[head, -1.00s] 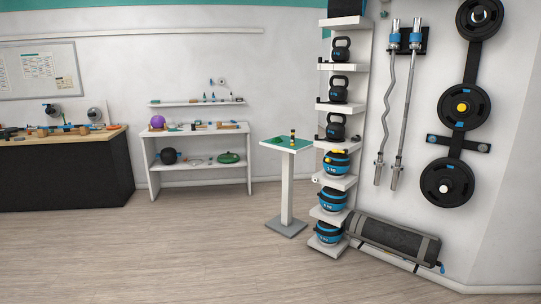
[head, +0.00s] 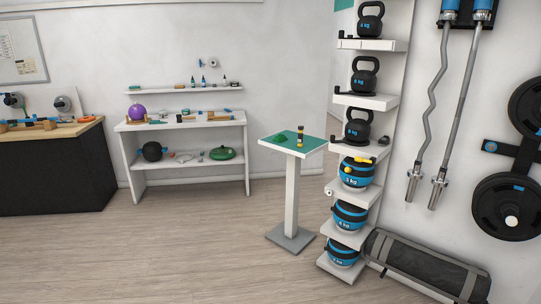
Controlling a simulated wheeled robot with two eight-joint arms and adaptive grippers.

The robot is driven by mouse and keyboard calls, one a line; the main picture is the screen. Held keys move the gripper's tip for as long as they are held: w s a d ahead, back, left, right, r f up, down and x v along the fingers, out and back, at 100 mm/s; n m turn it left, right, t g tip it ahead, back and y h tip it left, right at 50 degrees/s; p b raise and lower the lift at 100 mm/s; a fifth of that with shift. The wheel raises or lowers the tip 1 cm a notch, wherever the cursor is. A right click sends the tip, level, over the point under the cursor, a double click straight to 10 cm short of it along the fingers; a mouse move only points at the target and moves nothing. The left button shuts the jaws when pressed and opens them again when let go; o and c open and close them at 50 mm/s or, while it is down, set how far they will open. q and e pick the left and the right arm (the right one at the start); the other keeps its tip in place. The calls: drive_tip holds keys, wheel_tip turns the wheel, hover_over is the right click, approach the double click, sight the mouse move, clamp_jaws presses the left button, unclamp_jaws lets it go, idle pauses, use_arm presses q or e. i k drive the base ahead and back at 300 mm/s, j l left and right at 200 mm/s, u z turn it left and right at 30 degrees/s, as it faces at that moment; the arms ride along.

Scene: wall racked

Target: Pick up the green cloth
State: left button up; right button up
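A small green item (head: 281,138), which looks like the crumpled green cloth, lies on the green top of a small white pedestal table (head: 292,187). It sits towards the left of the top and is too small to make out its folds. Neither of my grippers shows in the head view.
A kettlebell rack (head: 372,103) stands just right of the pedestal, with a dark rolled bag (head: 425,266) on the floor beside it. A white shelf table (head: 186,126) and a dark workbench (head: 50,171) stand further left. The floor (head: 160,250) in front is clear.

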sight(281, 138)
drive_tip(key=i, duration=2.45)
